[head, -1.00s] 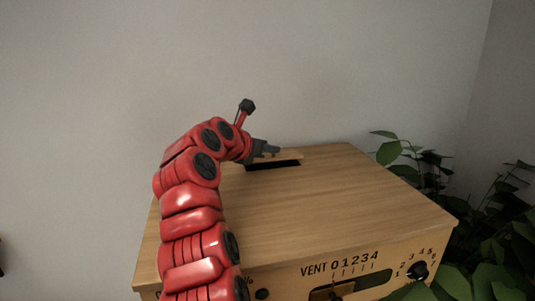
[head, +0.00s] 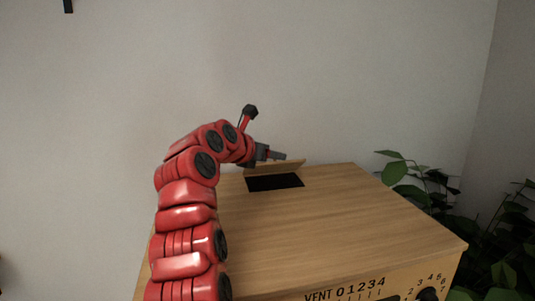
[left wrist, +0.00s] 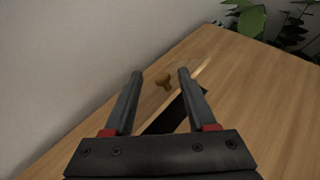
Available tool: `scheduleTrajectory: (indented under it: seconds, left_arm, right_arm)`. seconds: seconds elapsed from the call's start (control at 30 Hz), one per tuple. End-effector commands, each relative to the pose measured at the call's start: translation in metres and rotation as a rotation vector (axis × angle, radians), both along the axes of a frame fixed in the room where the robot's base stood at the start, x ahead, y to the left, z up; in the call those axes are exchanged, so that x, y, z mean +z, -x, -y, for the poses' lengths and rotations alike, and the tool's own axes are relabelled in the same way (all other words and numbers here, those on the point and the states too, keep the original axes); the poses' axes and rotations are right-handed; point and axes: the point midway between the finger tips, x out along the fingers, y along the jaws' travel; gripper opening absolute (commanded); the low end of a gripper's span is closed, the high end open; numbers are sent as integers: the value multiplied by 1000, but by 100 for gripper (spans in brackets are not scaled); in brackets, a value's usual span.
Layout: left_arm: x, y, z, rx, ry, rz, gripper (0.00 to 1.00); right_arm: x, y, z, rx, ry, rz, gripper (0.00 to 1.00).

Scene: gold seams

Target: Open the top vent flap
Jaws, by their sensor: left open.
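The top vent flap (head: 290,167) is a thin wooden panel at the back of the wooden box's top. It stands tilted up behind a dark rectangular opening (head: 275,183). My left gripper (head: 280,156) is at the flap's upper edge, with its fingers pointing right. Whether a finger touches the flap is unclear. The dark opening (left wrist: 178,115) shows partly behind the right finger. My right gripper is not in view.
The box top (head: 330,225) is bare in front of the opening. Its front carries VENT markings and a dark knob (head: 428,294). A pale wall (head: 330,80) stands behind, and leafy plants (head: 405,180) stand at the right.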

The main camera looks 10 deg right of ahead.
Motion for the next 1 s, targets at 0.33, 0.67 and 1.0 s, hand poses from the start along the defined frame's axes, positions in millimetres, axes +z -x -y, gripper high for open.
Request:
scheduleTrajectory:
  seconds: [0.33, 0.67, 1.0]
  left_arm:
    - [5, 5, -6, 2, 5, 8, 56]
    - [32, 52, -51, 6, 3, 10, 56]
    - [63, 102, -96, 1, 0, 3, 56]
  right_arm:
    - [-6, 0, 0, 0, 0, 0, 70]
    - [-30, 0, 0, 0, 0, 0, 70]
    - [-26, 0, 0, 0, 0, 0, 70]
